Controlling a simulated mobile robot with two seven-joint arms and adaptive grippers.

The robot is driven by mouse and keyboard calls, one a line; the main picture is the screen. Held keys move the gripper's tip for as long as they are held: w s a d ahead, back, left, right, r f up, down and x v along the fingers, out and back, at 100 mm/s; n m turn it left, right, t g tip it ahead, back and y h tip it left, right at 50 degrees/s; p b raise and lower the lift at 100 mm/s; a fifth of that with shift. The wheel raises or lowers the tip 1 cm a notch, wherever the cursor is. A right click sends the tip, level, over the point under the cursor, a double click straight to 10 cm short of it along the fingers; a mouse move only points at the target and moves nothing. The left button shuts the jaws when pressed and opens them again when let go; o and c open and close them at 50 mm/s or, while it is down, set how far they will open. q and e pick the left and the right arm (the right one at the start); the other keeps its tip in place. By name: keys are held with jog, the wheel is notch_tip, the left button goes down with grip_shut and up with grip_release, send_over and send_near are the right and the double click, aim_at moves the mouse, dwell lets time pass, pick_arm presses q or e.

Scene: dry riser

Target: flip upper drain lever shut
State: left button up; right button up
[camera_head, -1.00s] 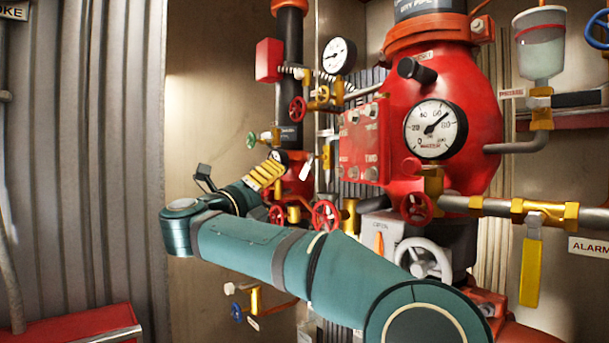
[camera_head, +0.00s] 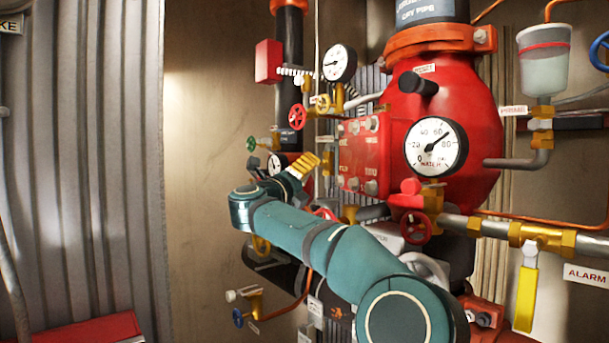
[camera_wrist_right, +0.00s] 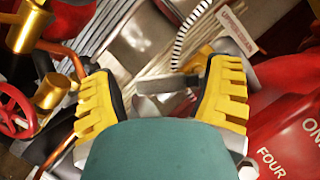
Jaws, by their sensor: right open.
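My right gripper (camera_head: 308,164) has yellow ribbed fingers and points up and right, just left of the red valve body (camera_head: 450,120). In the right wrist view my right gripper (camera_wrist_right: 163,75) is open, its fingers wide apart. A grey bar (camera_wrist_right: 165,84) shows between them; I cannot tell whether it is a lever or part of my gripper. A white tag (camera_wrist_right: 240,32), its print hard to read, hangs beyond the right finger. A small yellow lever (camera_head: 327,163) shows beside the fingertips in the head view; I cannot tell if it is the upper drain lever. My left gripper is out of view.
A red handwheel (camera_wrist_right: 15,110) and brass fittings (camera_wrist_right: 52,90) lie left of the fingers. The red number plate (camera_wrist_right: 290,140) is close on the right. A water gauge (camera_head: 436,147) and a hanging yellow alarm lever (camera_head: 526,298) stand farther right.

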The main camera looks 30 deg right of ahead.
jog(key=c, duration=1.2)
jog(key=shift+m, duration=0.3)
jog(key=shift+w+r+m+g+h+b, duration=0.1)
jog(key=shift+w+m+g+h+b, duration=0.15)
jog(key=shift+m+b, duration=0.35)
jog(key=shift+w+r+m+g+h+b, duration=0.1)
jog(key=shift+m+h+b, duration=0.3)
jog(key=shift+m, duration=0.3)
jog(key=shift+w+r+m+g+h+b, duration=0.15)
jog(key=shift+m+g, duration=0.1)
jog(key=shift+m, duration=0.35)
jog(key=shift+w+r+m+g+h+b, duration=0.1)
jog(key=shift+m+g+b, duration=0.1)
jog(key=shift+m, duration=0.4)
jog(key=m+g, duration=0.1)
jog(key=m, duration=0.1)
jog(key=r+m+h, duration=0.1)
jog(key=shift+w+m+g, duration=0.1)
jog(key=shift+m+g, duration=0.3)
jog(key=shift+r+m+g+h+p, duration=0.1)
jog(key=shift+r+m+g+p, duration=0.25)
jog(key=shift+m, duration=0.55)
jog(key=shift+r+m+g+h+p, duration=0.1)
jog(key=shift+m+g+p, duration=0.45)
jog(key=shift+m, duration=0.35)
jog(key=shift+r+m+g+h+p, duration=0.1)
jog(key=shift+r+m+g+p, duration=0.25)
jog(key=shift+m, duration=0.55)
jog(key=shift+f+g, duration=0.1)
jog(key=shift+g, duration=0.15)
